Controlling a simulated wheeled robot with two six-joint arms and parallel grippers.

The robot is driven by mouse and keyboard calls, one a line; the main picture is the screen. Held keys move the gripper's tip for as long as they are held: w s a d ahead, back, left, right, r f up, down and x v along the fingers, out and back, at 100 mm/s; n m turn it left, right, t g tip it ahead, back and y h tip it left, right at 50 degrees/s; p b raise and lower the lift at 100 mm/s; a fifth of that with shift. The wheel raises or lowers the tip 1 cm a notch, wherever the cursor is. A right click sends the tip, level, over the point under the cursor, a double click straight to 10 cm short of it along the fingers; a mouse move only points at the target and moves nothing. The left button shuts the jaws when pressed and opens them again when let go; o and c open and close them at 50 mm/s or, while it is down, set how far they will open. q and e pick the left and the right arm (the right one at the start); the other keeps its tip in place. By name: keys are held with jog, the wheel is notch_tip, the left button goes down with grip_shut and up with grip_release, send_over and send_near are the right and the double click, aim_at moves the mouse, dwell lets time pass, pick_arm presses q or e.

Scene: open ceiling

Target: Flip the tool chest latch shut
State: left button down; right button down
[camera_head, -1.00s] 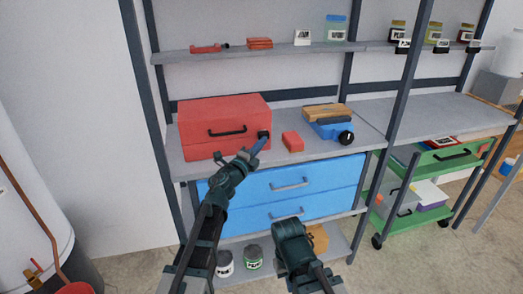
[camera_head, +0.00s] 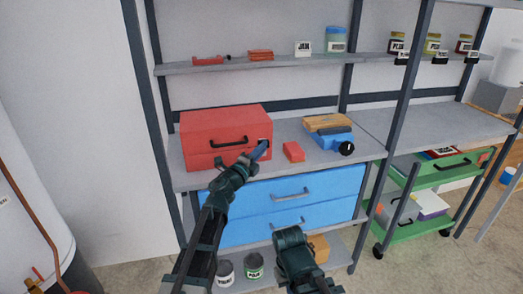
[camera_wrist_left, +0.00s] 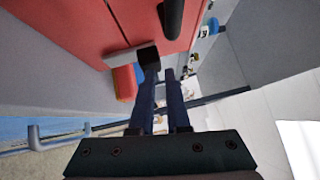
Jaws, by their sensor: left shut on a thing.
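The red tool chest (camera_head: 205,150) sits on the grey shelf, with a black handle (camera_head: 229,141) on its front. Its latch is at the right of the front, mostly covered by my left gripper in the head view. In the left wrist view the latch shows as a grey strip with a black end block (camera_wrist_left: 148,57) against the red front. My left gripper (camera_head: 260,150) is at this latch, its two dark blue fingers (camera_wrist_left: 160,80) close together and shut on the black end. Of my right arm only a dark link shows at the bottom; its fingers are not visible.
A red box (camera_head: 293,152) lies on the shelf right of the chest, near a blue tool (camera_head: 335,140) and wooden blocks (camera_head: 326,122). Blue drawers (camera_head: 255,205) with handles are below the shelf. A green cart (camera_head: 420,235) stands at the right.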

pick_arm(q)
jog(key=shift+s, duration=0.35)
jog(key=s+a, duration=0.3)
jog(key=s, duration=0.9)
jog(key=s+a+f+n+g+y, duration=0.1)
jog(key=a+f+n+g+y, duration=0.1)
jog(key=a+f+n+y, duration=0.35)
jog(key=a+f+n+g+y, duration=0.2)
jog(key=f+n+y, duration=0.45)
jog(key=n, duration=0.45)
jog(key=s+d+f+n+g, duration=0.3)
jog(key=s+f+g, duration=0.4)
jog(key=s+f, duration=0.15)
jog(key=s+d+f+n+g+h, duration=0.1)
jog(key=s+d+g, duration=0.1)
jog(key=s, duration=0.3)
jog(key=s+d+f+g+p, duration=0.1)
jog(key=s+d+g, duration=0.1)
jog(key=s, duration=0.3)
jog(key=s+d+f+n+g+h, duration=0.1)
jog(key=s+d+g, duration=0.15)
jog(key=s, duration=0.25)
notch_tip(320, 180, up, 14)
jog(key=a+p, duration=0.1)
jog(key=p, duration=1.3)
jog(key=shift+w, duration=0.35)
